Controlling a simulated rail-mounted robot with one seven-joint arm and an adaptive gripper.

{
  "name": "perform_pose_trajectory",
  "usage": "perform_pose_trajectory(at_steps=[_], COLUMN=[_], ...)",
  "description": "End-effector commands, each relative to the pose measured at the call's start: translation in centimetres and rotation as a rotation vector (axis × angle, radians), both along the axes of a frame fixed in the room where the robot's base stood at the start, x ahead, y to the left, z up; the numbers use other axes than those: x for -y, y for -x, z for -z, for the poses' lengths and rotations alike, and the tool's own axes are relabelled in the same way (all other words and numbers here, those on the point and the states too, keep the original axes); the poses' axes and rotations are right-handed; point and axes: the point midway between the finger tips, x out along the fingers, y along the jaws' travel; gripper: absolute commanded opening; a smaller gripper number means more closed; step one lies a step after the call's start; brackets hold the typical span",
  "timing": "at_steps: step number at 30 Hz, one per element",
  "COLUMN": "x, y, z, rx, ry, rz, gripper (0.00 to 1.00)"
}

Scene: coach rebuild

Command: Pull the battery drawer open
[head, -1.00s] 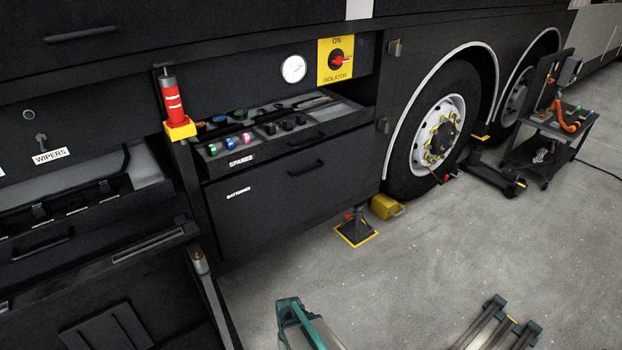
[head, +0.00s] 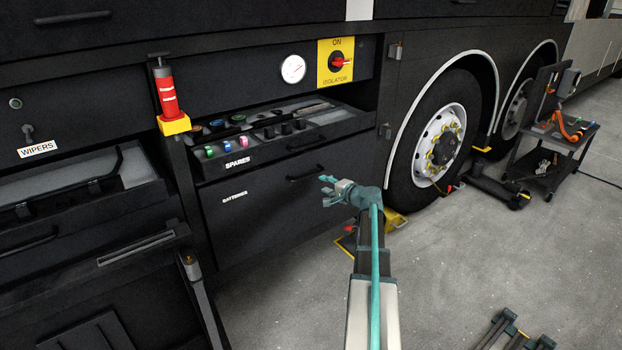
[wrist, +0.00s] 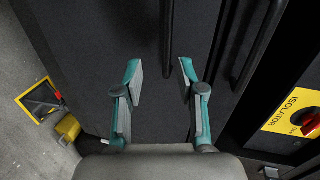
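The battery drawer (head: 262,212) is a black front labelled BATTERIES, below the SPARES drawer; it looks shut. Its black bar handle (head: 306,174) is near the upper right of that front. In the wrist view the handle (wrist: 168,42) runs up the picture, just beyond the fingertips and between their lines. My gripper (head: 324,186) has teal fingers and is in front of the drawer, close to the handle. In the wrist view my gripper (wrist: 159,68) is open with nothing between its fingers. I cannot tell the exact gap to the handle.
The SPARES drawer (head: 245,160) above holds several coloured parts; its handle (wrist: 258,42) lies right of my fingers. A yellow chock (head: 396,220) and a wheel (head: 437,140) are at right. Open floor lies in front.

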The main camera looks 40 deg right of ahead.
Motion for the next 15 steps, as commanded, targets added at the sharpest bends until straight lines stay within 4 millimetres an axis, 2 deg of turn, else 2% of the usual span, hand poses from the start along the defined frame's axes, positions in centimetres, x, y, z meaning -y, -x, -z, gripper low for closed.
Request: perform_pose_trajectory(at_steps=[3, 8, 15], x=[0.6, 0.9, 1.1], y=[-0.4, -1.5, -5.4], z=[-0.8, -0.6, 0.2], rx=[0.041, 0.044, 0.041], ry=[-0.035, -0.040, -0.040], rz=[0.032, 0.043, 0.041], gripper=[0.39, 0.39, 0.39])
